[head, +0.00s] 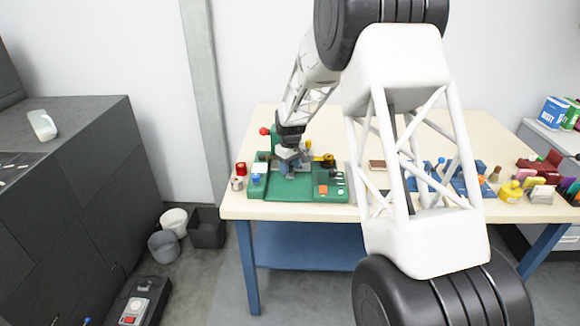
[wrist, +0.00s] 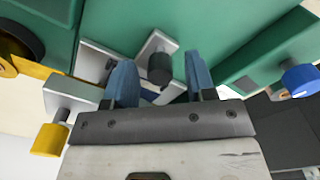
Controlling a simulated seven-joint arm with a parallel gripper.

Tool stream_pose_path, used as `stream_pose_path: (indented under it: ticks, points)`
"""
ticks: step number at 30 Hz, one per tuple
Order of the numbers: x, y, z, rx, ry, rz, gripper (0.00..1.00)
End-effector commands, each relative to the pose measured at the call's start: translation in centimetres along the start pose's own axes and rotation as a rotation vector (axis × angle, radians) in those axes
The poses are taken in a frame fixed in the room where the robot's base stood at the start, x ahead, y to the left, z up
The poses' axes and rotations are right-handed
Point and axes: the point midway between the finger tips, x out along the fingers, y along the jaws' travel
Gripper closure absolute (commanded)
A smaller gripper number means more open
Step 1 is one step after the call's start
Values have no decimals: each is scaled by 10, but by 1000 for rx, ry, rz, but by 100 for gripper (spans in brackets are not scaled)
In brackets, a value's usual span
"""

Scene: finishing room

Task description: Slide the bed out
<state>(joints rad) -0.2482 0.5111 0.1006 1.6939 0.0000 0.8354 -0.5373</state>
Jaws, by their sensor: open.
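A green machine (head: 300,190) stands on the table; its parts are small in the head view and partly hidden behind my gripper (head: 290,152). In the wrist view my gripper (wrist: 160,66) is open, with its two blue fingers apart. Between them in the picture is a dark round knob (wrist: 160,68) on a silver block (wrist: 154,46). I cannot tell whether the fingers are level with the knob; no contact shows. Silver plates lie beneath the fingers, partly hidden. None is clearly identifiable as the bed.
A yellow knob (wrist: 48,139) on a silver block is at left and a blue knob (wrist: 300,80) at right in the wrist view. The tabletop (head: 275,125) holds small items on its right side. Bins (head: 207,228) stand on the floor left of the table.

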Motion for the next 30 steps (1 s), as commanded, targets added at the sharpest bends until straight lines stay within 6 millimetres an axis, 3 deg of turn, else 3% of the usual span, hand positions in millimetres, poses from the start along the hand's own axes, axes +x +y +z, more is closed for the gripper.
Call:
stream_pose_path:
  ticks: [6, 15, 30]
  points:
    - [0, 0, 0, 0, 0, 0, 52]
    - [0, 0, 0, 0, 0, 0, 98]
    - [-1, -12, 12, 0, -1, -1, 100]
